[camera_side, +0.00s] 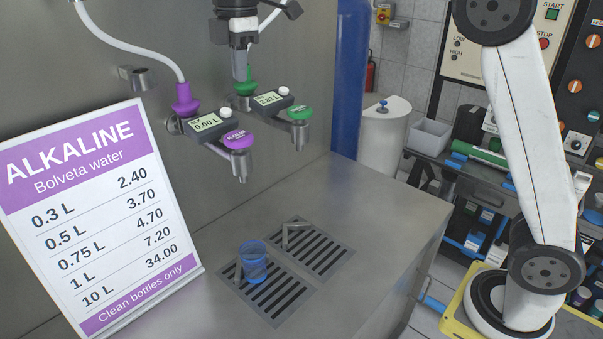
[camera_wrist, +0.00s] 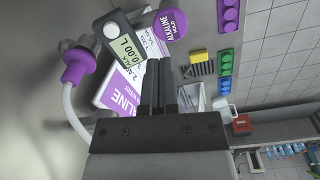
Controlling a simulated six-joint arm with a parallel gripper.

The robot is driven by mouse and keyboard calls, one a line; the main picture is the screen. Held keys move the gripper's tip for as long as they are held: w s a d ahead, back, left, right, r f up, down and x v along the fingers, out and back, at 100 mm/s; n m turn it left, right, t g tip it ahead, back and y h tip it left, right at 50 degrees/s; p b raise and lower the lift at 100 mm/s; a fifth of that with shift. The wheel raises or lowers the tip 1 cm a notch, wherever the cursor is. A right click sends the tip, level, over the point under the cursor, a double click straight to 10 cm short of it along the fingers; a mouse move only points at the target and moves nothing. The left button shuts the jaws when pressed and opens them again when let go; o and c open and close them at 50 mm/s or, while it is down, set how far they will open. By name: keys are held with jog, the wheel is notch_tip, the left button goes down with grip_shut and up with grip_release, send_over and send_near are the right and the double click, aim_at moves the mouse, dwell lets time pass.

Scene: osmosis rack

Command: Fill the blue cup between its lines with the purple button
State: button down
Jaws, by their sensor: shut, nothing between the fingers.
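The blue cup (camera_side: 253,262) is see-through and stands upright on the left drain grate, roughly below the purple spout. Its lines and any water level are too small to tell. The purple button (camera_side: 237,139) sits on top of the spout. It also shows in the wrist view (camera_wrist: 171,25), marked "HOLD ALKALINE". The display (camera_side: 207,124) beside it reads 0.00 L. My gripper (camera_side: 241,72) is shut and empty, pointing down above and behind the two displays, near the green connector. In the wrist view its dark fingers (camera_wrist: 156,66) are together, apart from the purple button. The cup is not in the wrist view.
A green button (camera_side: 299,113) and a display reading 2.03 L (camera_side: 268,99) are to the right. A white price sign (camera_side: 95,215) stands at left. A second grate (camera_side: 318,248) lies beside the cup's. The counter (camera_side: 375,210) to the right is clear.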

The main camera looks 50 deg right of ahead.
aim_at(240, 135)
jog(key=shift+s+a+r+n, duration=0.1)
jog(key=shift+a+r+n, duration=0.15)
jog(key=shift+r+n, duration=0.4)
jog(key=shift+s+a+r+n, duration=0.1)
jog(key=shift+a+r+n, duration=0.15)
jog(key=shift+r, duration=0.7)
jog(key=shift+s+a+r+n, duration=0.1)
jog(key=shift+a+r+n, duration=0.25)
jog(key=shift+r, duration=0.45)
jog(key=shift+d+f, duration=0.1)
jog(key=shift+f, duration=6.9)
jog(key=shift+f, duration=0.1)
